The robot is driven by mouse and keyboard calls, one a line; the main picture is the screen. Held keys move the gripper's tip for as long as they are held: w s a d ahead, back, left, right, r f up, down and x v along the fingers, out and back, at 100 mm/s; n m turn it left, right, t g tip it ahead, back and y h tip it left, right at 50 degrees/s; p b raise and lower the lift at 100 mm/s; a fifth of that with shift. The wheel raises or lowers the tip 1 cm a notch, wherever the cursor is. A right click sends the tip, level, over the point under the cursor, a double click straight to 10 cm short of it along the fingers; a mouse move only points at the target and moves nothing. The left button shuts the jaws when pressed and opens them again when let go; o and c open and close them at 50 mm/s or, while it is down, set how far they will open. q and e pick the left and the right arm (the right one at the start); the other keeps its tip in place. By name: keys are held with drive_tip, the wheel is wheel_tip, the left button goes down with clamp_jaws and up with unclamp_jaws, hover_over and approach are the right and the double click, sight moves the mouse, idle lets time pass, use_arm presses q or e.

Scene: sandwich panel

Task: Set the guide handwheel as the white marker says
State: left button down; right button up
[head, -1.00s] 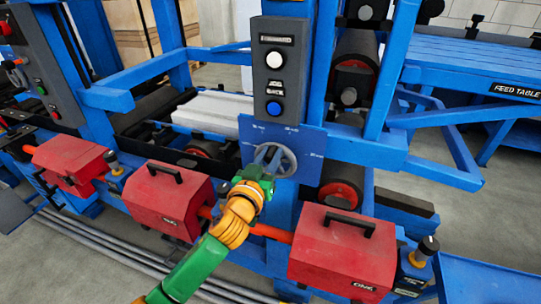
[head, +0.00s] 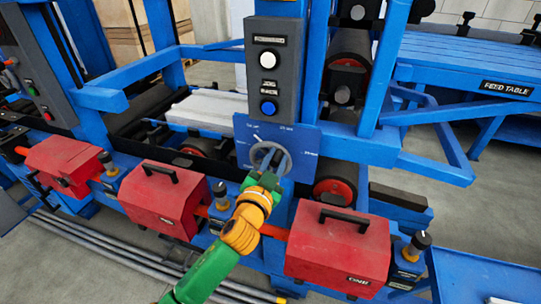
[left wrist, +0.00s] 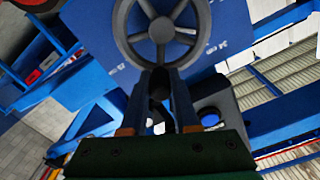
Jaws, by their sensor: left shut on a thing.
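The guide handwheel (head: 257,156) is a grey spoked wheel on a blue plate (head: 301,149) below the push-button box. The fingers hide part of the rim. My right gripper is not in view.
The button box (head: 274,70) has a white and a blue button. Red covers (head: 168,200) and (head: 338,247) stand in front on both sides of the arm. A blue feed table (head: 470,70) is at the back right.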

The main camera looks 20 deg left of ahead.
sight(287, 170)
use_arm(q)
drive_tip(key=f+m, duration=0.1)
drive_tip(key=m, duration=0.1)
drive_tip(key=d+f+m, duration=0.1)
drive_tip(key=m, duration=0.2)
drive_tip(key=d+f+m, duration=0.1)
drive_tip(key=m, duration=0.2)
drive_tip(key=f+m, duration=0.1)
drive_tip(key=m, duration=0.2)
drive_tip(key=shift+d+f+b, duration=0.2)
drive_tip(key=shift+f+b, duration=0.15)
drive_tip(key=shift+a+f+m, duration=0.1)
drive_tip(key=shift+f+m, duration=0.15)
drive_tip(key=shift+m, duration=0.45)
drive_tip(key=shift+f+m, duration=0.25)
drive_tip(key=shift+m, duration=0.45)
drive_tip(key=c, duration=0.7)
unclamp_jaws()
